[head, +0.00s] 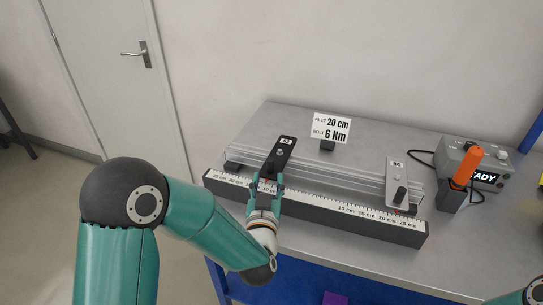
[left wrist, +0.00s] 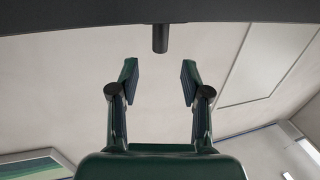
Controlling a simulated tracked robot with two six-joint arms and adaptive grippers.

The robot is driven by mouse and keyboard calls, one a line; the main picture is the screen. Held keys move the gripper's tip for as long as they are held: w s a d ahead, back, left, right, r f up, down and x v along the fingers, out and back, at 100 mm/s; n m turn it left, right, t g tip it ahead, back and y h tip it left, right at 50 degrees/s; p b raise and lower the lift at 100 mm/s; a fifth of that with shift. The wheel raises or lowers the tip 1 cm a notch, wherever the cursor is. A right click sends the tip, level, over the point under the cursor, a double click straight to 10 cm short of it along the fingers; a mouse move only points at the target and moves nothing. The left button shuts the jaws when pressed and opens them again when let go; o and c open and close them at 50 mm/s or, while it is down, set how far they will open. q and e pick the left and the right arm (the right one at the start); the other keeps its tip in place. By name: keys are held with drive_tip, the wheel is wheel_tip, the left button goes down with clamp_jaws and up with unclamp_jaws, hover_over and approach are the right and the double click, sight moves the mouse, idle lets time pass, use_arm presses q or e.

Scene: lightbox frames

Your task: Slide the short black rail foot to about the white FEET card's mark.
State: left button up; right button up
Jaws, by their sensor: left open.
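The short black rail foot (head: 285,148) lies across the left part of the silver rail, with a small white label on top. The white FEET card (head: 331,128) stands behind the rail and reads 20 cm and 6 Nm. A white scale (head: 331,203) runs along the rail's front, its numbers rising outward both ways. My left gripper (head: 265,185) is at the front end of the black foot, near the left 10 cm number. Its fingers (left wrist: 160,82) are open and apart in the left wrist view, with a dark peg (left wrist: 160,38) ahead between them. Contact cannot be told.
A grey foot (head: 397,172) sits on the rail's right part, by a red mark. A grey box with a READY display (head: 487,179) and an orange-handled tool (head: 466,166) stand at the right. The rail between the feet looks clear.

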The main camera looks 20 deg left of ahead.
sight(270, 165)
use_arm(q)
drive_tip(key=p+x, duration=0.1)
drive_tip(key=x, duration=0.7)
drive_tip(key=shift+p, duration=0.35)
clamp_jaws()
